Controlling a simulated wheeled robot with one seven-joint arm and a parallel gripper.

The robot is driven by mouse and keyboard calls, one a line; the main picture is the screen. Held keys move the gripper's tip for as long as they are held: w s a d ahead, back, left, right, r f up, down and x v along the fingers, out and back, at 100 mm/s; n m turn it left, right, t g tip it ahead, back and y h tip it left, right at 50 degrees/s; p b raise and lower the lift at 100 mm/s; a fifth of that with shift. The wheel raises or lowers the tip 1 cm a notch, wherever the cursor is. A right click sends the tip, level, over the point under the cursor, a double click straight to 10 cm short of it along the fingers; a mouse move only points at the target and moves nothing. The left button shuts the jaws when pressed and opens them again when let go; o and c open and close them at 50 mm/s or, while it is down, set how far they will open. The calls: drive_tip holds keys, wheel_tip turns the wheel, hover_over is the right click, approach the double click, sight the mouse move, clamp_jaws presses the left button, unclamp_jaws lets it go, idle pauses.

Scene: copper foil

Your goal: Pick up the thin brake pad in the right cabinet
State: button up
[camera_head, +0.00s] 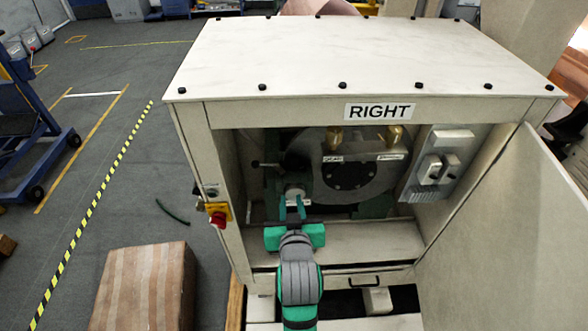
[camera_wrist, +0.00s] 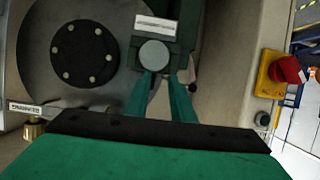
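The cabinet (camera_head: 330,50) marked RIGHT stands open at the front. Inside are a large grey disc (camera_head: 372,190) with a dark bolted hub (camera_head: 347,176) and a green mechanism (camera_head: 299,148) at its left. I cannot pick out a thin brake pad with certainty. My gripper (camera_head: 291,207) reaches into the cabinet. Its two teal fingers are apart, with a gap between them and nothing visibly held. In the wrist view my gripper (camera_wrist: 161,82) points at a round grey knob end (camera_wrist: 154,54) on the green mechanism. I cannot tell whether the fingertips touch it.
The cabinet door (camera_head: 510,235) is swung open at the right. A grey switch panel (camera_head: 438,165) is on the right inner wall. A red stop button (camera_head: 217,219) is on the left front post. Brass fittings (camera_head: 394,134) sit above the disc. A drawer handle (camera_head: 361,282) is below.

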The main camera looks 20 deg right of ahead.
approach(294, 166)
drive_tip(key=shift+g, duration=0.3)
drive_tip(key=x, duration=0.8)
drive_tip(key=shift+w+r, duration=0.1)
drive_tip(key=shift+w, duration=0.25)
drive_tip(key=shift+c, duration=0.4)
clamp_jaws()
